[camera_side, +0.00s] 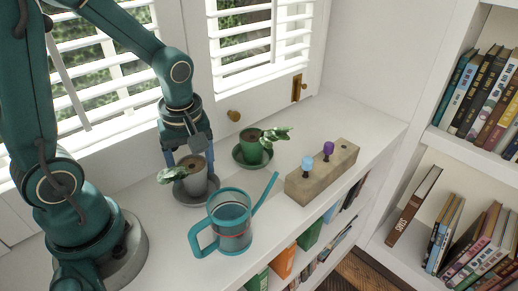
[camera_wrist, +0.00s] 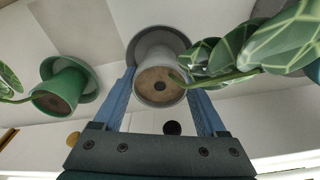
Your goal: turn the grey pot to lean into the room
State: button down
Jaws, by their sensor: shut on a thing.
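The grey pot (camera_side: 196,184) stands upright at its grey saucer (camera_side: 183,201) on the white ledge below the window; I cannot tell whether it is slightly raised. Its leafy stem leans left in the side view, along the ledge toward my arm's base. In the wrist view the pot (camera_wrist: 158,97) shows its brown soil, and its large leaves (camera_wrist: 235,50) reach out to the right. My gripper (camera_side: 190,160) points down over the pot, its blue fingers shut on opposite sides. In the wrist view my gripper (camera_wrist: 160,84) holds the rim between its fingertips.
A green pot (camera_side: 250,152) with its own plant stands just right. A teal watering can (camera_side: 231,240) stands close in front, its spout rising right. A block (camera_side: 322,175) with purple and blue pegs lies farther right. The shuttered window (camera_side: 115,60) is behind; bookshelves (camera_side: 455,205) stand at right.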

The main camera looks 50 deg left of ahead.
jog(key=shift+f, duration=0.25)
grip_release()
jog(key=shift+d+r, duration=0.2)
jog(key=shift+r, duration=1.2)
jog(key=shift+d+r, duration=0.2)
jog(key=shift+r, duration=1.2)
jog(key=s+d+r+m+t+h, duration=0.1)
jog(key=s+d+r+m+t, duration=0.3)
jog(key=m, duration=1)
notch_tip(320, 180, up, 2)
jog(key=shift+s+d+t, duration=0.3)
jog(key=shift+d+t, duration=0.3)
jog(key=shift+d, duration=0.1)
